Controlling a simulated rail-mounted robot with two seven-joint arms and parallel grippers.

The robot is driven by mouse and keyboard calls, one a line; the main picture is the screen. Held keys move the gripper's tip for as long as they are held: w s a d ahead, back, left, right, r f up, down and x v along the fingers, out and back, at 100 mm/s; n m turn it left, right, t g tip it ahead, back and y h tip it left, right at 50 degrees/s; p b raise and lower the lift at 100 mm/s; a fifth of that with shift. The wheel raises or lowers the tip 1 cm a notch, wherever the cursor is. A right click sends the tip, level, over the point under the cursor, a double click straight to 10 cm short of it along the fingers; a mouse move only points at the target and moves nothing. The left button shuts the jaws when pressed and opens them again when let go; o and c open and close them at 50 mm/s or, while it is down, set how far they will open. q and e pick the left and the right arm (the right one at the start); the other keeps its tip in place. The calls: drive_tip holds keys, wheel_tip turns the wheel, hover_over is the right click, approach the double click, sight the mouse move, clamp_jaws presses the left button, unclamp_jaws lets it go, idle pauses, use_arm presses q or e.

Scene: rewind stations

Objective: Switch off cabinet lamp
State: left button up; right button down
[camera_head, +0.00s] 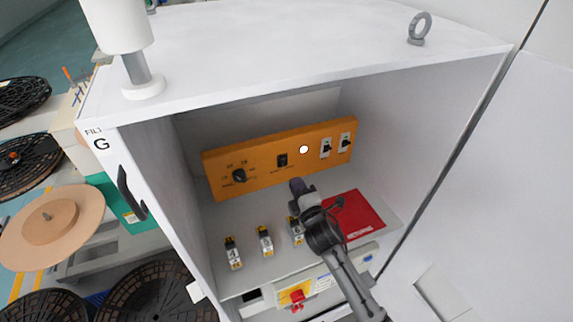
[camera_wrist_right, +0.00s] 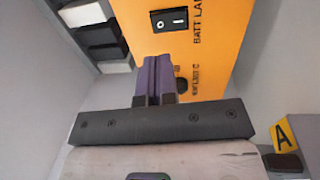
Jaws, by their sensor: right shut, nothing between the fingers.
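An orange panel (camera_head: 257,163) runs across the back of the open white cabinet. A black rocker switch (camera_head: 281,160) sits near its middle, and a bright white round spot (camera_head: 303,149) is to the right of it. In the right wrist view the rocker switch (camera_wrist_right: 169,20) carries O and I marks, with "BATT LA" lettering beside it. My right gripper (camera_head: 296,184) is inside the cabinet, below and in front of the switch. Its fingers (camera_wrist_right: 153,75) are shut and empty, and their tips appear apart from the switch. My left gripper is not in view.
A rotary knob (camera_head: 239,175) is on the panel's left, and two toggle switches (camera_head: 345,142) are on its right. Tagged blocks (camera_head: 265,241) and a red sheet (camera_head: 357,215) lie on the cabinet floor. The side walls bound the space.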

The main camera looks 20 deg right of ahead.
sight(284, 160)
drive_tip(key=shift+w+a+r, duration=0.1)
drive_tip(key=shift+w+r, duration=0.05)
drive_tip(key=shift+w, duration=1.15)
drive_tip(key=shift+w+a+r, duration=0.1)
drive_tip(key=shift+w+r, duration=0.05)
drive_tip(key=shift+w, duration=1.1)
drive_tip(key=shift+w+r, duration=0.15)
drive_tip(key=shift+w, duration=1.15)
